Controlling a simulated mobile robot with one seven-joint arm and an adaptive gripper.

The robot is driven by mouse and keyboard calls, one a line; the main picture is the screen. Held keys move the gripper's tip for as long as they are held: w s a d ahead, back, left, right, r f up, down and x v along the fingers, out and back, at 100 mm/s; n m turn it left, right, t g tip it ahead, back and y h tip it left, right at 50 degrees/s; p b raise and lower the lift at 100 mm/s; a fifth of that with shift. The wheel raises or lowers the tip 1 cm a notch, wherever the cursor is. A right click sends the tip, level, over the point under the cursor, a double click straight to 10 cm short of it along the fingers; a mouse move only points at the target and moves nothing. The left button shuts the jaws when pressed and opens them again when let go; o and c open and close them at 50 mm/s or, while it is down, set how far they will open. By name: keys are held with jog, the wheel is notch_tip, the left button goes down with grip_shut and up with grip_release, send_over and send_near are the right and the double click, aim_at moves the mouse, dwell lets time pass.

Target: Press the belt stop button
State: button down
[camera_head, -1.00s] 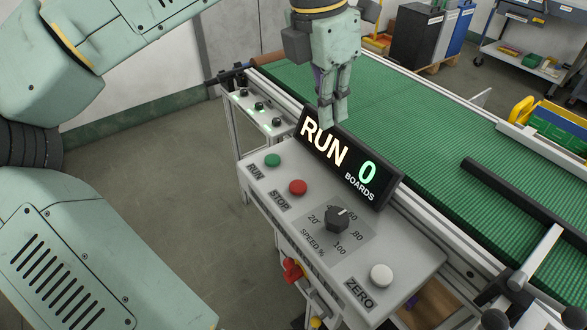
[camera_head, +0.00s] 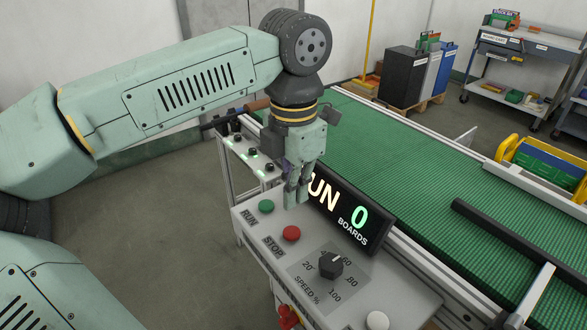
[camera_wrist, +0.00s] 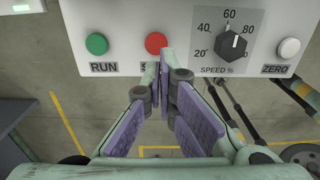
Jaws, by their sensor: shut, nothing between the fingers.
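The red STOP button (camera_head: 291,233) sits on the grey control panel (camera_head: 270,214), between the green RUN button (camera_head: 266,207) and the speed knob (camera_head: 331,264). My gripper (camera_head: 296,203) is shut and empty. In the head view its fingertips point down and appear just behind the STOP button, in front of the display. In the wrist view the STOP button (camera_wrist: 156,43) shows just beyond the fingertips (camera_wrist: 160,68), which partly cover its label. I cannot tell the height gap; no touch is visible.
A black display (camera_head: 350,215) showing a partly hidden RUN and 0 BOARDS stands behind the buttons. The white ZERO button (camera_head: 377,321) is at the panel's near end. The green conveyor belt (camera_head: 420,165) runs behind the panel.

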aim_at(293, 234)
notch_tip(293, 234, down, 8)
jog(key=shift+r+p, duration=0.2)
jog(key=shift+p, duration=0.5)
jog(key=f+b, duration=0.1)
jog(key=b, duration=0.2)
jog(key=shift+s+f, duration=0.15)
jog(key=shift+f, duration=0.35)
notch_tip(293, 234, up, 5)
jog(key=p, duration=0.3)
jog(key=shift+d, duration=0.15)
notch_tip(293, 234, up, 10)
jog(key=b, duration=0.2)
jog(key=shift+f, duration=0.25)
